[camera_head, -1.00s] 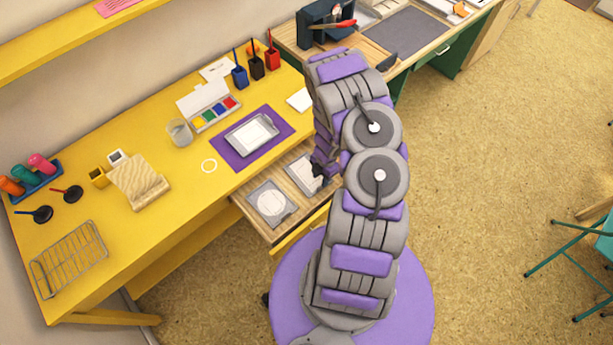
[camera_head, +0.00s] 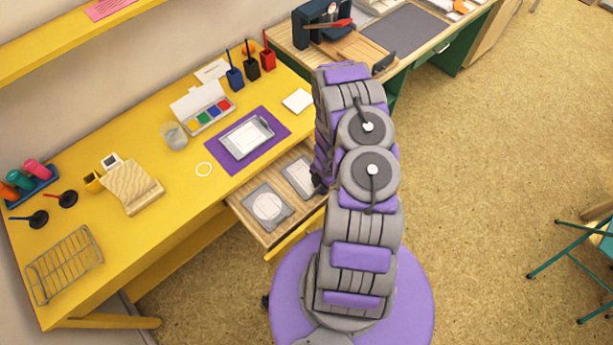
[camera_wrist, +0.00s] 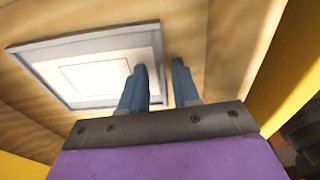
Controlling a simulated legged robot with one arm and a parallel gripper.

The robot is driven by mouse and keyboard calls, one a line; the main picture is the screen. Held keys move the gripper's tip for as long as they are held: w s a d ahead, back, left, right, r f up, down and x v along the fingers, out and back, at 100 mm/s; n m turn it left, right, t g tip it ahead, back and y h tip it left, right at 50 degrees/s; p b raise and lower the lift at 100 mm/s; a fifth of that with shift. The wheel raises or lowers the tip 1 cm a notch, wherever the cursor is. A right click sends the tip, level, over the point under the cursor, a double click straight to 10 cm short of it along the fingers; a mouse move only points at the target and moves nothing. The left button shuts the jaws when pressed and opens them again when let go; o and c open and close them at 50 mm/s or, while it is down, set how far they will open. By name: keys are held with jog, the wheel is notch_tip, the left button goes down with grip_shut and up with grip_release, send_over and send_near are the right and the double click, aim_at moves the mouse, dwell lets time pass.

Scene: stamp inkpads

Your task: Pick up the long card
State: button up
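Two grey-framed cards lie in the open wooden drawer (camera_head: 243,213). One is a card with a rectangular outline (camera_head: 297,171), partly hidden behind my arm in the head view; I take it as the long card. It also shows large in the wrist view (camera_wrist: 95,72), flat on the drawer floor. The other is a card with a round outline (camera_head: 267,206), to its left. The left finger overlaps the card's right edge in the picture; contact cannot be told. The gripper is mostly hidden in the head view.
The yellow desk (camera_head: 110,240) stands above the drawer. It carries a purple mat (camera_head: 220,153) with a framed plate, an ink palette (camera_head: 205,112), a glass (camera_head: 174,137) and a wire rack (camera_head: 62,268). The drawer's yellow front (camera_head: 290,243) lies close to my arm.

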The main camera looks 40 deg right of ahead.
jog(key=shift+a, duration=0.25)
jog(key=c, duration=0.3)
jog(key=shift+a+r, duration=0.15)
jog(key=shift+a, duration=0.4)
grip_shut()
jog(key=shift+d, duration=0.65)
jog(key=shift+s+a+r, duration=0.4)
jog(key=shift+r, duration=0.2)
notch_tip(320, 180, up, 10)
jog(key=p, duration=0.3)
jog(key=s, duration=1.9)
jog(key=shift+r, duration=0.15)
